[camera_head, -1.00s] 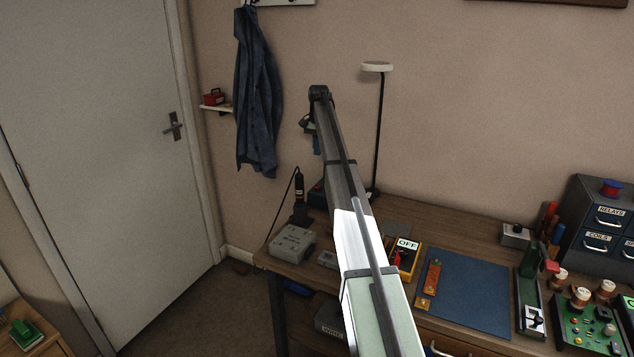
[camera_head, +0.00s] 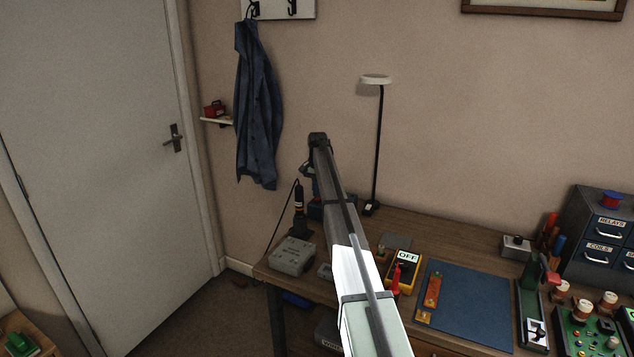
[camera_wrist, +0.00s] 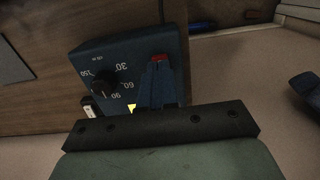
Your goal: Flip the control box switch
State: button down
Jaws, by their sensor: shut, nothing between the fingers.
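A dark blue box (camera_wrist: 88,62) with a black dial knob (camera_wrist: 104,83) and white numbers fills the middle of the wrist view. A small red part (camera_wrist: 158,58) shows on it just beyond my fingertips; I cannot tell whether it is a switch. My gripper (camera_wrist: 158,68) is shut and empty, over the face of this box; contact cannot be told. In the head view the blue box (camera_head: 320,208) stands at the back left of the desk, partly behind my arm. A yellow box (camera_head: 404,274) with an OFF label and a red lever (camera_head: 396,281) lies on the desk's middle.
The wooden desk (camera_head: 450,236) also holds a grey box (camera_head: 292,256), a lamp (camera_head: 380,140), a soldering iron in a stand (camera_head: 299,205), a blue mat (camera_head: 465,300) and drawers (camera_head: 600,238). The wall is close behind the blue box.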

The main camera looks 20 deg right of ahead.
jog(key=shift+f, duration=0.65)
